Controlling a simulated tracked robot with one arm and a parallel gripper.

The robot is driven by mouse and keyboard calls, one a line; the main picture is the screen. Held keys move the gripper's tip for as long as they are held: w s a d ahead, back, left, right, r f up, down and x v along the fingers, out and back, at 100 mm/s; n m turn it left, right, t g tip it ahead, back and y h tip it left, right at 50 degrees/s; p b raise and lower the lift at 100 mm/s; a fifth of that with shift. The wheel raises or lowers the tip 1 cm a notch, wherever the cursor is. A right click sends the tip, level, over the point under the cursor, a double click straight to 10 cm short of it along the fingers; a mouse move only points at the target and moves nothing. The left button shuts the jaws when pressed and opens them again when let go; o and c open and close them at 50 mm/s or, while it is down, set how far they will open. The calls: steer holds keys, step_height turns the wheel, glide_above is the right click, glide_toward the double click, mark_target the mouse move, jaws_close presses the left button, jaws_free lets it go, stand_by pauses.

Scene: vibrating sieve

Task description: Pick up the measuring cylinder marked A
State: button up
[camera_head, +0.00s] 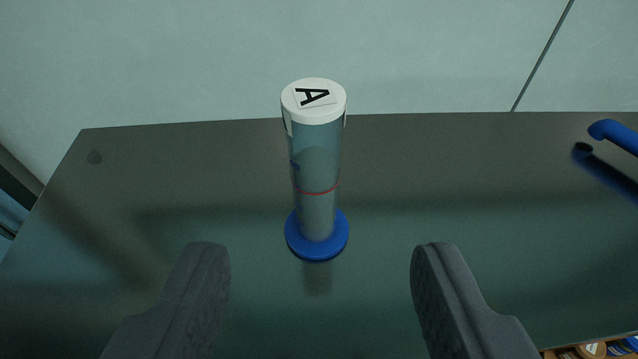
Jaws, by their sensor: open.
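The measuring cylinder marked A (316,160) stands upright on the dark table, near the middle of the view. It has a white cap with a black letter A, a clear bluish body with a red ring, and a round blue base. My gripper (320,252) is open, with its two dark fingers at the lower left and lower right. The cylinder appears between and beyond the fingertips, and neither finger appears to touch it.
The dark table top (430,180) is clear around the cylinder. A blue curved piece (615,133) juts in at the right edge. Part of a box with small round items (592,350) shows at the bottom right corner. A pale surface lies behind the table.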

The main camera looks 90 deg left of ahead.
mark_target(318, 162)
steer(key=shift+p+x, duration=0.65)
steer(key=shift+x, duration=4.55)
steer(key=shift+r, duration=0.15)
jaws_close()
